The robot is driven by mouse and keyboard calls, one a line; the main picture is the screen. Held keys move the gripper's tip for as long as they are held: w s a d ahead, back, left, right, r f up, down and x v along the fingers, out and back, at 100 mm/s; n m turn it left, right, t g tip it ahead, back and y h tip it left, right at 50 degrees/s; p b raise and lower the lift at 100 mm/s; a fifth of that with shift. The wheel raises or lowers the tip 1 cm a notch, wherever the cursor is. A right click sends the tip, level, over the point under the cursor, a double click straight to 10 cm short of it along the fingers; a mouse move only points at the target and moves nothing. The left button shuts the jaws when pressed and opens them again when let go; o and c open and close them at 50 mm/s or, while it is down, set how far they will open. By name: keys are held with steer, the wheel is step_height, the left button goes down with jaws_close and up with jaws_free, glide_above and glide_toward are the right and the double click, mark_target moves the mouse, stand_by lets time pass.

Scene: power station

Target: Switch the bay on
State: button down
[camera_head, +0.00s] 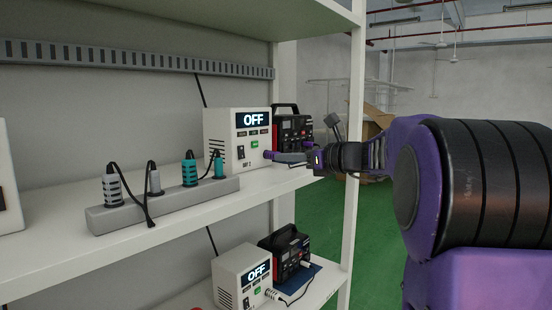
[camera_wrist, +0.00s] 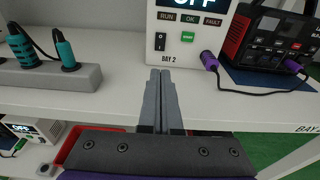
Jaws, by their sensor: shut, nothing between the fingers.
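The white bay unit (camera_head: 215,133) stands on the upper shelf with its display (camera_head: 253,119) reading OFF; its front is labelled BAY 2. In the wrist view the unit (camera_wrist: 189,60) shows a black rocker switch (camera_wrist: 160,41), a green button (camera_wrist: 189,43) and a purple plug (camera_wrist: 209,61) at its lower right. My gripper (camera_wrist: 163,74) is shut and empty. Its tips point at the unit's lower front, just below the rocker switch in the picture. I cannot tell whether they touch the unit. In the head view my gripper (camera_head: 278,158) is at the unit's front.
A grey power strip (camera_head: 165,205) with several plugs lies left of the unit. A black and red device (camera_head: 292,128) stands to its right, cabled to the purple plug. A second white unit (camera_head: 235,275) reading OFF stands on the lower shelf. A shelf post (camera_head: 354,150) rises near my arm.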

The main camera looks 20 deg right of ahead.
mark_target(243, 158)
steer(key=x, duration=1.1)
steer(key=shift+w+a, duration=0.1)
steer(key=shift+a, duration=0.05)
steer(key=shift+w+a+f, duration=0.1)
steer(key=shift+w+a, duration=0.15)
steer(key=shift+w, duration=0.15)
steer(key=shift+w+a, duration=0.1)
steer(key=shift+f, duration=0.1)
